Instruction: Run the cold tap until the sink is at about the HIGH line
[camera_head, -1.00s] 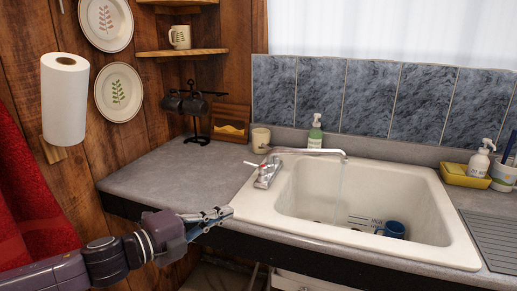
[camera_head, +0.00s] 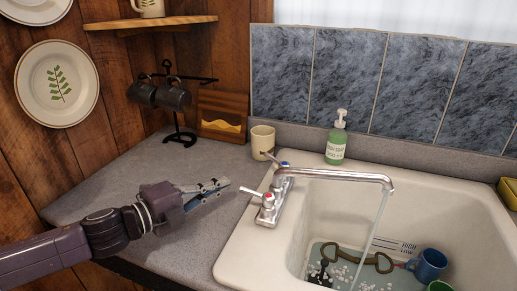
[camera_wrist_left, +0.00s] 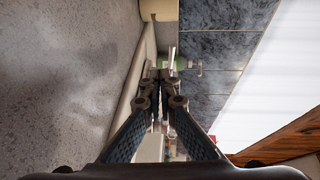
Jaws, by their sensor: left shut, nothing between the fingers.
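The chrome tap (camera_head: 335,175) stands on the sink's left rim and a thin stream of water (camera_head: 374,235) runs from its spout. One handle has a red mark (camera_head: 268,198); the handle behind it has a blue mark (camera_head: 284,165). The white sink (camera_head: 245,245) holds shallow water. On its inner back wall are dark lines with the word HIGH (camera_head: 408,247); the water surface looks a little below them. My left gripper (camera_head: 225,184) is shut and empty, left of the red-marked handle and apart from it. Its fingers also show in the left wrist view (camera_wrist_left: 165,76).
In the sink are a blue mug (camera_head: 428,265), a brass-coloured object (camera_head: 345,258) and floating white bits. A beige cup (camera_head: 262,142) and a green soap bottle (camera_head: 337,140) stand behind the tap.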

